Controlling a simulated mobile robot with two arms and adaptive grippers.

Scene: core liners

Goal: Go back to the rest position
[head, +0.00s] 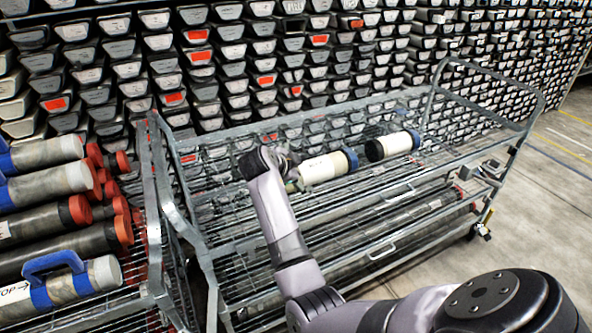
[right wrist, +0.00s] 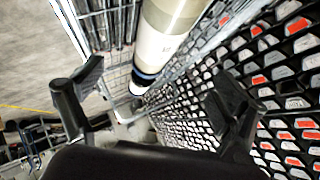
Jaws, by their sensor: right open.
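Two white core liners lie on the top shelf of the wire cart: a nearer one with a blue end cap (head: 328,167) and one with a dark blue cap (head: 392,145) to its right. My right arm reaches in from the lower right of the head view. Its gripper (head: 284,172) is at the left end of the nearer liner, partly hidden by my wrist. In the right wrist view my right gripper (right wrist: 160,82) is open, fingers wide apart. A white liner (right wrist: 172,35) shows beyond and between the fingers; contact cannot be told. My left gripper is out of view.
The grey wire cart (head: 445,155) has rails and a raised right end frame. A rack on the left (head: 150,200) holds several capped liners (head: 45,152). A wall of stacked trays (head: 230,50) stands close behind. Bare concrete floor (head: 545,190) is free at the right.

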